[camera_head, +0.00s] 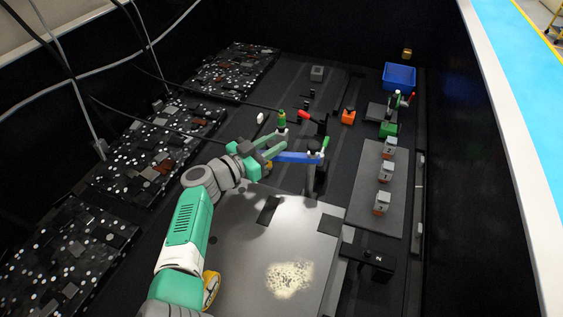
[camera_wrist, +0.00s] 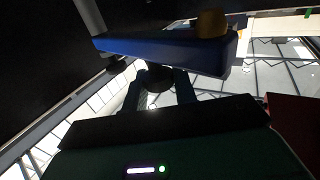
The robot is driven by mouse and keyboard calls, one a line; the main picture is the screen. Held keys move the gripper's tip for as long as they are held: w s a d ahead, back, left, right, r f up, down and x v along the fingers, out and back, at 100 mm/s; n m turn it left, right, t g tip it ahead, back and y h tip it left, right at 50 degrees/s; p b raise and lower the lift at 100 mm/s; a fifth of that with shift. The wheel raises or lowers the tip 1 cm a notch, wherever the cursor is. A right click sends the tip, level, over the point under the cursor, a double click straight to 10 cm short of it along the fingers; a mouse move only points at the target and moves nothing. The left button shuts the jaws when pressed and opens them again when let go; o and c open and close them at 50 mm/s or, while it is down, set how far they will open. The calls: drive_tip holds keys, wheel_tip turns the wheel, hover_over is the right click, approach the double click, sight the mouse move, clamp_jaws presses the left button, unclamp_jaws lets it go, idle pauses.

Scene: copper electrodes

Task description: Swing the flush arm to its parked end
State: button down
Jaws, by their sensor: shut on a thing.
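The flush arm looks to be the blue bar (camera_head: 298,158) in the head view, lying level and pointing left from a dark upright post (camera_head: 311,182). In the wrist view the blue bar (camera_wrist: 165,48) crosses the top, with a yellow-brown cap (camera_wrist: 211,23) near its right end and a round dark knob (camera_wrist: 157,76) under it. My gripper (camera_head: 277,150) is at the bar's left end. In the wrist view my gripper (camera_wrist: 159,90) has its two fingers on either side of the knob, shut on it. The exact contact is dark and partly hidden.
A red-handled black part (camera_head: 316,122) and an orange block (camera_head: 348,117) stand behind the bar. A grey mat (camera_head: 366,207) with three small grey blocks lies right. A blue bin (camera_head: 399,77) stands at the back. Dark electrode panels (camera_head: 65,250) line the left. The grey plate (camera_head: 240,240) in front is mostly clear.

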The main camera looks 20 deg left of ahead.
drive_tip(key=shift+w+f+h+b, duration=0.1)
drive_tip(key=shift+w+h+b, duration=0.15)
drive_tip(key=shift+b, duration=0.45)
drive_tip(key=shift+m, duration=0.3)
drive_tip(key=c, duration=1.1)
unclamp_jaws()
